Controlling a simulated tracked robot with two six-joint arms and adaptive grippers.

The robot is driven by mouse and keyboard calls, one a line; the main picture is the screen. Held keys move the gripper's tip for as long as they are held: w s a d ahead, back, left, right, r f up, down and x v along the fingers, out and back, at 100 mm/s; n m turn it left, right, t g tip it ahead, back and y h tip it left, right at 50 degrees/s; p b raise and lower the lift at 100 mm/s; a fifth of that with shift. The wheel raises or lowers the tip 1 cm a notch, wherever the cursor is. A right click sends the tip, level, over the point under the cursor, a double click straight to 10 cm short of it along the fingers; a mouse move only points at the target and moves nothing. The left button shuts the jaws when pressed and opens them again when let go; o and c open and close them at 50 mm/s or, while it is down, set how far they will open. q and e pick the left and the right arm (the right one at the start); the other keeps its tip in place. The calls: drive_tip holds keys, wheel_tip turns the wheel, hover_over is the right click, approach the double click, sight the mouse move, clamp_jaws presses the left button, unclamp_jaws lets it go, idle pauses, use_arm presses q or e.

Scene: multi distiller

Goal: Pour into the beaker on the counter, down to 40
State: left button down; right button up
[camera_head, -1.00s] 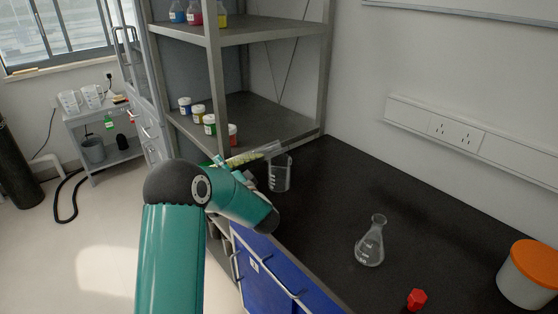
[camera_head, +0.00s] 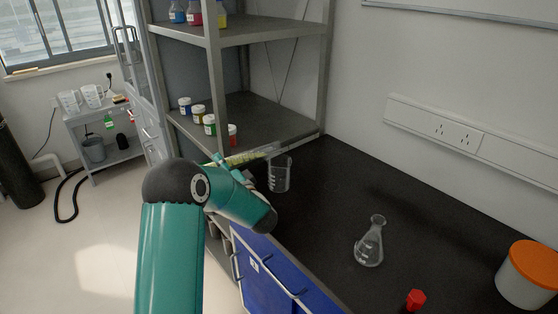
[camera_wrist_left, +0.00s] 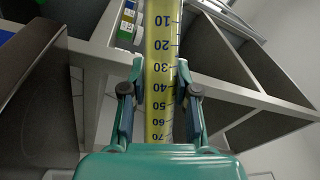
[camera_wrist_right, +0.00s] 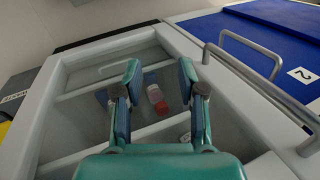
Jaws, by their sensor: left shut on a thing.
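My left gripper (camera_wrist_left: 160,90) is shut on a clear graduated cylinder (camera_wrist_left: 160,60) holding yellow liquid. Blue marks from 10 to 70 show in the left wrist view; I cannot read the liquid level. In the head view the cylinder (camera_head: 268,151) lies tilted close to horizontal, its far end just above the beaker's rim. The glass beaker (camera_head: 280,176) stands upright on the black counter (camera_head: 325,205). It looks clear, and I cannot make out liquid in it. My right gripper (camera_wrist_right: 160,80) is open and empty, seen only in the right wrist view.
A conical flask (camera_head: 369,243), a red stopper (camera_head: 416,299) and an orange-lidded tub (camera_head: 528,275) stand on the counter to the right. A metal shelf (camera_head: 265,122) with jars rises behind my left gripper. A drawer handle (camera_wrist_right: 245,60) is near my right gripper.

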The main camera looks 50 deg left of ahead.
use_arm(q)
drive_tip(key=shift+s+a+r+m+p, duration=0.15)
drive_tip(key=shift+r+m+p, duration=0.15)
drive_tip(key=shift+r, duration=0.2)
drive_tip(key=shift+s+r+m+p, duration=0.1)
drive_tip(key=shift+r+m+p, duration=0.2)
drive_tip(key=shift+r, duration=0.15)
idle(0.7)
drive_tip(key=shift+r+m+t+y, duration=0.4)
drive_tip(key=shift+m, duration=0.4)
idle(3.0)
